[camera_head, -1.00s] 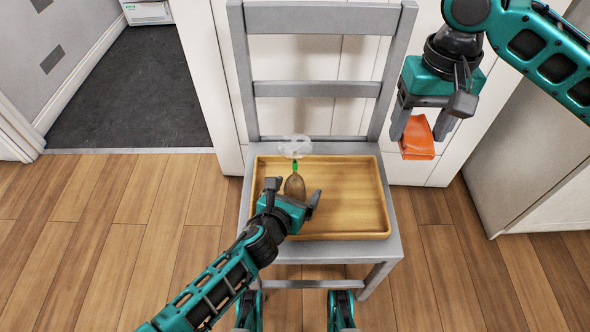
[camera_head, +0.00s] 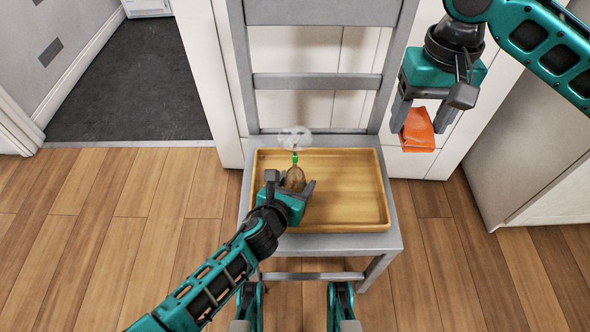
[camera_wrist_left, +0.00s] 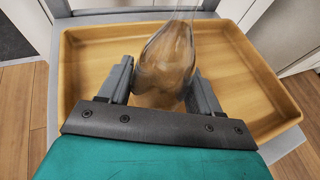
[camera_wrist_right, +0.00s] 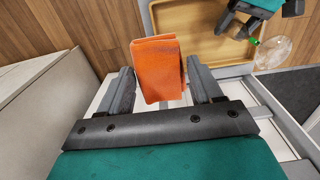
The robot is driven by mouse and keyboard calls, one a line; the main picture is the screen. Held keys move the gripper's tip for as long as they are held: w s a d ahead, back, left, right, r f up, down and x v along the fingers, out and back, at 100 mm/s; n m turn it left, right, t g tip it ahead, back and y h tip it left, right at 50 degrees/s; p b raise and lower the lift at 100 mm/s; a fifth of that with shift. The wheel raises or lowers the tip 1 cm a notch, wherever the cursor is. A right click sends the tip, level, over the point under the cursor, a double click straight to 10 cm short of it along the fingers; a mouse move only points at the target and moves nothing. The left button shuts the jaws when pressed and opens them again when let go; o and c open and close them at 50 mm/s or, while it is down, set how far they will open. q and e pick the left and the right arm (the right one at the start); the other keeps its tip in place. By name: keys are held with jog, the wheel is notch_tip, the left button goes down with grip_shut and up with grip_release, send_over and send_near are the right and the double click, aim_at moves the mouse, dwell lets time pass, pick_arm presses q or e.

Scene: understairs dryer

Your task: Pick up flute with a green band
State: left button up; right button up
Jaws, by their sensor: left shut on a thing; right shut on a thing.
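The flute with a green band (camera_head: 295,158) is a clear glass with a see-through foot, a green band on its stem and a brownish see-through bowl. My left gripper (camera_head: 287,190) is shut on its bowl, over the wooden tray (camera_head: 350,222). In the left wrist view the bowl (camera_wrist_left: 168,62) sits between the two fingers. The foot points away toward the chair back. In the right wrist view the green band and foot (camera_wrist_right: 270,52) show at the upper right. My right gripper (camera_head: 424,118) is shut on an orange folded cloth-like thing (camera_head: 418,131), held up to the right.
The tray lies on the seat of a grey chair (camera_head: 315,82) and its right part is bare. White panels (camera_head: 408,165) stand behind the chair. A grey cabinet side (camera_head: 520,140) is at the right. Wooden floor (camera_head: 130,230) is clear at the left.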

aim_at(294, 165)
pick_arm(q)
jog(key=shift+w+r, duration=0.1)
jog(key=shift+r, duration=0.5)
notch_tip(294, 165, up, 9)
jog(key=shift+f, duration=0.1)
jog(key=shift+f, duration=1.15)
pick_arm(e)
jog(key=shift+r, duration=0.15)
pick_arm(q)
jog(key=shift+f, duration=3.65)
jog(key=shift+f, duration=0.1)
jog(key=o, duration=0.9)
